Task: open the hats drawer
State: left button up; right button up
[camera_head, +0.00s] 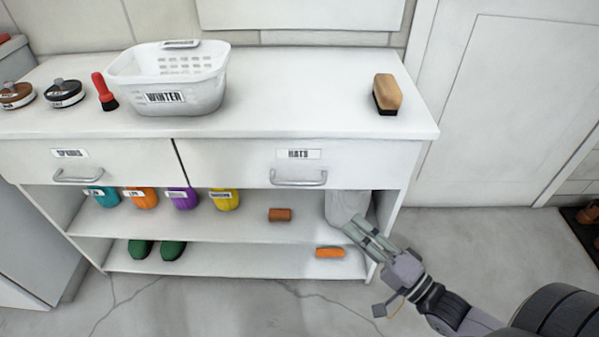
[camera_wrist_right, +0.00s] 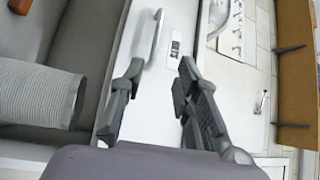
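The hats drawer (camera_head: 350,158) is the right one of two white drawers under the top, and it is closed. Its label (camera_head: 298,154) reads HATS, and a metal bar handle (camera_head: 298,184) sits below it. My right gripper (camera_head: 358,228) is below and to the right of the handle, in front of the shelf's right end, and touches no handle. In the wrist view my right gripper (camera_wrist_right: 160,72) is open and empty, with a handle (camera_wrist_right: 155,38) and a label (camera_wrist_right: 175,48) beyond its fingers. My left gripper is in neither view.
A white WINTER basket (camera_head: 165,85), a wooden brush (camera_head: 387,92) and a red brush (camera_head: 104,92) stand on top. The left drawer (camera_head: 120,160) is closed. Coloured pots, including a yellow one (camera_head: 225,199), stand on the shelf below. A pale ribbed cylinder (camera_wrist_right: 38,92) is beside my right gripper.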

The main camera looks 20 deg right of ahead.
jog(key=b, duration=0.1)
send_near(300, 182)
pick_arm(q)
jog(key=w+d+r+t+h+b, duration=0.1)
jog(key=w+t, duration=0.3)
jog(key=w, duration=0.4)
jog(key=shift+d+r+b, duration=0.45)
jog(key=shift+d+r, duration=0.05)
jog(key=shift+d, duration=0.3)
pick_arm(e)
jog(key=shift+f+x, duration=0.15)
jog(key=shift+x, duration=2.35)
jog(key=shift+f+x, duration=0.15)
jog(key=shift+x, duration=2.4)
jog(key=shift+c, duration=0.4)
grip_shut()
